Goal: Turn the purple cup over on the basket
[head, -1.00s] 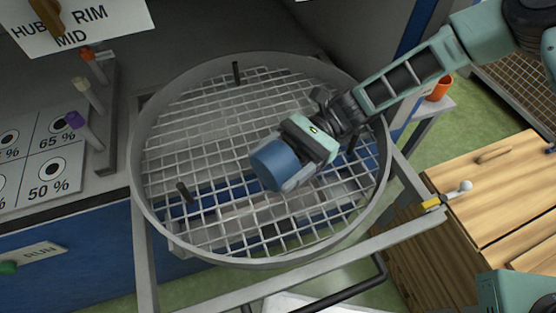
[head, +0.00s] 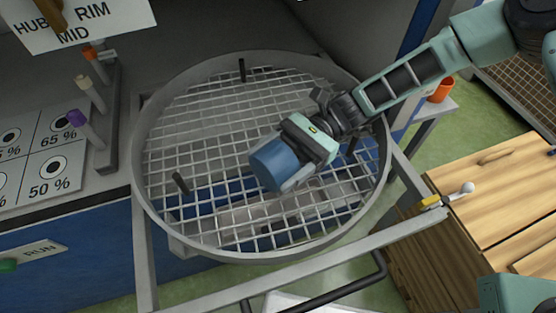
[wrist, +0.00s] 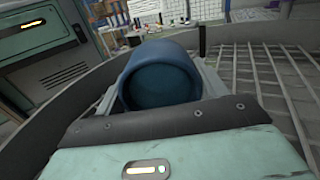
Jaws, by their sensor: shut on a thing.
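No purple cup shows; the cup in my gripper looks blue. My gripper (head: 284,165) is shut on this blue cup (head: 270,164), with a finger on either side. The cup is tilted over the wire mesh of the round basket (head: 140,170), a little right of its middle. I cannot tell whether it touches the mesh. In the wrist view the cup (wrist: 160,82) shows a dark round face inside a rim, towards the camera; I cannot tell whether this is its mouth or its base.
Dark posts stand up from the mesh, one at the back (head: 242,70) and one at the left (head: 181,184). An orange cup (head: 440,88) stands on a shelf at the right. Coloured-tipped pegs (head: 78,119) are at the left. The left half of the mesh is mostly clear.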

